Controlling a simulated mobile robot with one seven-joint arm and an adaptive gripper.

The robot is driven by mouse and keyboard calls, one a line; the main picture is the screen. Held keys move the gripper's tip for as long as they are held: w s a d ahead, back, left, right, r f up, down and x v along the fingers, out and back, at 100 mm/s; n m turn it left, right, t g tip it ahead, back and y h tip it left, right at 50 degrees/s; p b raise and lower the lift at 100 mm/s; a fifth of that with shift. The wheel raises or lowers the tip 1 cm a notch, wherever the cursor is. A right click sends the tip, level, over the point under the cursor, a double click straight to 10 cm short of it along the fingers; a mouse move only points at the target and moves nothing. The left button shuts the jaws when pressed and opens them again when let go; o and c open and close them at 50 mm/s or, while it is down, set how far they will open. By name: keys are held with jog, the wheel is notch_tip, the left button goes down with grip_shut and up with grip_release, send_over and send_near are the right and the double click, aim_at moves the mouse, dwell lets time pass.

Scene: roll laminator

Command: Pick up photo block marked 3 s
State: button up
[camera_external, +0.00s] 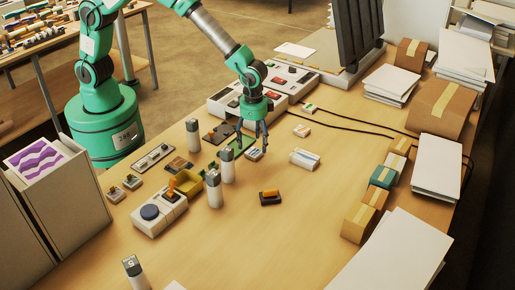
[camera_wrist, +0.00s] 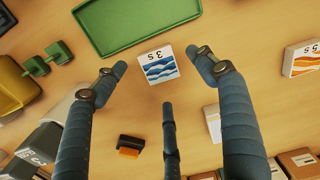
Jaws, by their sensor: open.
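The photo block marked 3 S (camera_wrist: 160,68) is a small white block with a blue wave picture on top, and it lies flat on the wooden table. In the external view the photo block (camera_external: 254,154) is right by the fingertips. My gripper (camera_external: 252,142) points down over the table. In the wrist view its fingers are spread wide, with the block between and just beyond the fingertips. The fingers look apart from the block and hold nothing. The exact height above it is hard to tell.
A green tray (camera_wrist: 135,25) lies beside the block. A block with an orange picture marked 5 (camera_wrist: 302,60) lies to the right in the wrist view. Grey-and-white cylinders (camera_external: 214,190) stand nearby, with a dark piece with an orange top (camera_external: 270,198).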

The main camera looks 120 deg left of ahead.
aim_at(254, 152)
jog(key=shift+f, duration=2.05)
jog(key=c, duration=1.5)
